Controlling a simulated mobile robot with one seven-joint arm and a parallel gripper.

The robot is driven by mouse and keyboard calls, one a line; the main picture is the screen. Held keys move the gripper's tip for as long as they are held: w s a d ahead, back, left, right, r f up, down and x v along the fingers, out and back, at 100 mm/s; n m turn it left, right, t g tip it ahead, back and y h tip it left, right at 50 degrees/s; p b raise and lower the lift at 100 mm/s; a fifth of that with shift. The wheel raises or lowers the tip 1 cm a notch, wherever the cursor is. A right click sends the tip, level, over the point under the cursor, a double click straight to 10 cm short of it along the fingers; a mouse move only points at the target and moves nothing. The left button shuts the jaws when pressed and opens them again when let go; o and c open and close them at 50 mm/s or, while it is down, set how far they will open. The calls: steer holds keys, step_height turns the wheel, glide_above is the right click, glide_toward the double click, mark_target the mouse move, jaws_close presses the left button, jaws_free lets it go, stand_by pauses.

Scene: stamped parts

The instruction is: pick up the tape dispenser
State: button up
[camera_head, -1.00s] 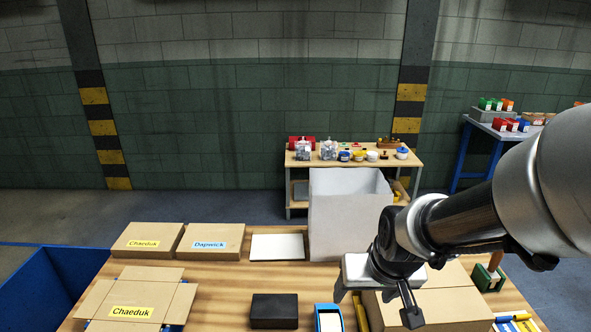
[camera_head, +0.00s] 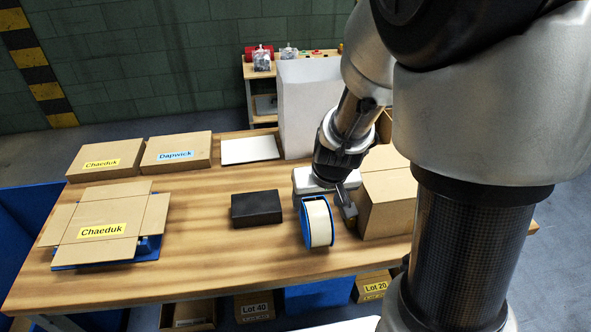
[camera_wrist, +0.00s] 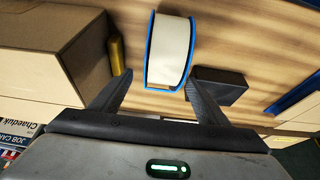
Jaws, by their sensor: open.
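The tape dispenser (camera_head: 318,222) looks like a blue-rimmed spool of cream tape standing on edge on the wooden table, right of a black block. It also shows at the top centre of the wrist view (camera_wrist: 170,48). My gripper (camera_head: 325,200) is just behind and above it in the head view, partly hidden by the spool. In the wrist view my gripper (camera_wrist: 157,82) is open, its two fingers spread to either side of the spool's near end. I cannot tell whether either finger touches it.
The black block (camera_head: 257,208) lies close on the left, a cardboard box (camera_head: 385,203) close on the right. In the wrist view a yellow object (camera_wrist: 117,46) lies beside a box. A white bin (camera_head: 310,110) stands behind.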

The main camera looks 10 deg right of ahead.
steer(key=b+x, duration=0.1)
steer(key=x, duration=0.2)
steer(key=b+x, duration=0.2)
steer(key=x, duration=0.2)
steer(key=shift+w+a+r, duration=0.1)
steer(key=shift+w+a, duration=0.1)
steer(key=shift+w, duration=0.05)
steer(key=shift+r, duration=0.1)
steer(key=c, duration=1.1)
